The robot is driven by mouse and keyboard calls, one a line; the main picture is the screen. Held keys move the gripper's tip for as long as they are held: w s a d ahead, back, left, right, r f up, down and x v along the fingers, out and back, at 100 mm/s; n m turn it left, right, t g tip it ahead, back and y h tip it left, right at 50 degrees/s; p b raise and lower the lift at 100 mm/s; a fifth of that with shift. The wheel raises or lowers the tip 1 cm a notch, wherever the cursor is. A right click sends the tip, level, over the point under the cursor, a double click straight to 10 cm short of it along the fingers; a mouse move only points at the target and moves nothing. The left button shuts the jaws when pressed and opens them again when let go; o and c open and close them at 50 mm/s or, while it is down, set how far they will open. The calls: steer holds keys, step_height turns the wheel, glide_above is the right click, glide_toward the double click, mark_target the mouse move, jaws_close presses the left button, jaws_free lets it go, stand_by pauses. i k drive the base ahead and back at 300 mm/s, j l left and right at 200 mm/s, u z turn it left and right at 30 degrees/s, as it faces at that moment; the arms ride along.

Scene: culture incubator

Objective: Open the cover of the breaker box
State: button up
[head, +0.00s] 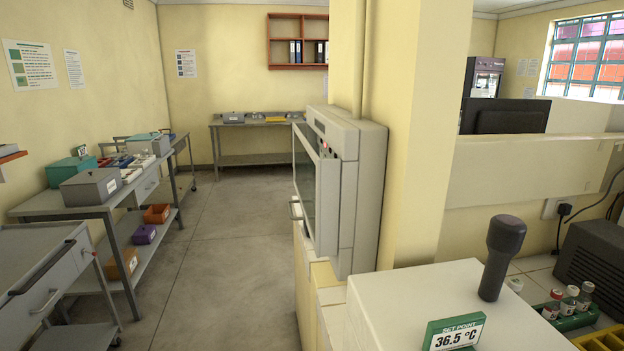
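No box that I can surely name as the breaker box shows in the head view. A pale grey cabinet (362,200) stands against the yellow pillar in the middle. Its dark-glazed front (318,190) faces left and is seen at a steep angle, with a small handle (295,209) at its left edge and a small red spot near its top. I cannot tell whether this cabinet is the breaker box or whether its front is fully closed. My gripper is not in view.
A white-topped unit with a dark upright knob (504,250) and a "36.5 °C" sign (453,334) fills the near right. Vials (569,300) stand in a green rack beside it. Grey tables (60,206) line the left wall. The floor (225,260) between is clear.

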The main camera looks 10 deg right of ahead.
mark_target(317, 181)
steer(key=j+z, duration=0.1)
steer(key=j, duration=0.55)
steer(key=i+j, duration=0.15)
steer(key=j, duration=0.2)
steer(key=i+j, duration=0.1)
steer(key=j, duration=0.25)
steer(key=i+j, duration=0.15)
steer(key=j, duration=0.2)
steer(key=i+j, duration=0.1)
steer(key=j, duration=0.2)
steer(key=i+j+z, duration=0.1)
steer(key=j, duration=0.25)
steer(key=i+j, duration=0.45)
steer(key=i, duration=0.2)
steer(key=i+j, duration=0.45)
steer(key=i, duration=0.15)
